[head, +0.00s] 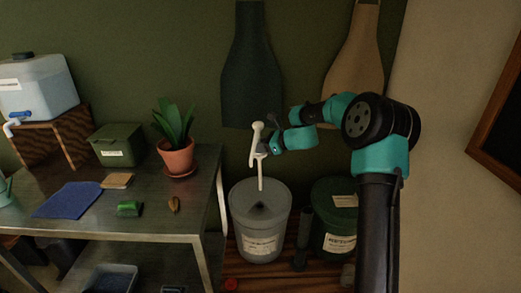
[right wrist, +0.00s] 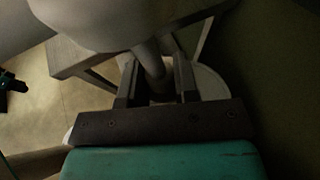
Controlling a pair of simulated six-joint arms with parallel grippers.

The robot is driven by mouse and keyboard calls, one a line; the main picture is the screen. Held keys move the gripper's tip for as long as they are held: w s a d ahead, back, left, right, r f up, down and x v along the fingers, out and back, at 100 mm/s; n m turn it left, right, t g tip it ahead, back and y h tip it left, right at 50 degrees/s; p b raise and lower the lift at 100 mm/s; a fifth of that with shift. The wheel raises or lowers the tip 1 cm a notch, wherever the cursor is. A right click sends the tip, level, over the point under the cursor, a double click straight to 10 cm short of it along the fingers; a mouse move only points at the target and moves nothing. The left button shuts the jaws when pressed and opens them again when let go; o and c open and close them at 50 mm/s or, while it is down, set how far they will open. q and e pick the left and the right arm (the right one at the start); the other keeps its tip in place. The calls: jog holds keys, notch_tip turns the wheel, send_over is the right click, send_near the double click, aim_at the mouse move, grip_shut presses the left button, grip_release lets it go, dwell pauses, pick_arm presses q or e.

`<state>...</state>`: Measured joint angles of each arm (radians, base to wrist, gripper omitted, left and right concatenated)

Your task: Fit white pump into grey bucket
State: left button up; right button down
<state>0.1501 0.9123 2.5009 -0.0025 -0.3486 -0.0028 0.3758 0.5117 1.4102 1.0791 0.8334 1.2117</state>
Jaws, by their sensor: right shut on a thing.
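The white pump (head: 259,170) is upright in the head view, its thin tube pointing down over the grey bucket (head: 256,243). My right gripper (head: 264,149) is shut on the pump near its upper part. The tube's lower end shows just above the dark hole in the bucket's lid; I cannot tell whether it is exactly over it. In the right wrist view the pump (right wrist: 150,62) stands between the two fingers, and a pale round shape below is partly hidden. My left gripper is not in view.
A dark green bucket (head: 335,205) stands right of the grey one on the wooden floor. A metal table (head: 110,215) with a potted plant (head: 176,155) stands close on the left. Two aprons (head: 250,75) hang on the wall behind.

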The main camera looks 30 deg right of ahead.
dwell(0.4)
jog(key=shift+w+d+f+n+g+y, duration=0.15)
jog(key=shift+w+d+f+g+y, duration=0.1)
jog(key=shift+f+g+y, duration=0.25)
jog(key=shift+w+d+f+n+g+y, duration=0.1)
jog(key=shift+d+f+n+g+y, duration=0.15)
jog(key=shift+f, duration=0.3)
jog(key=shift+f, duration=12.4)
jog(key=shift+f, duration=0.4)
jog(key=c, duration=0.8)
grip_release()
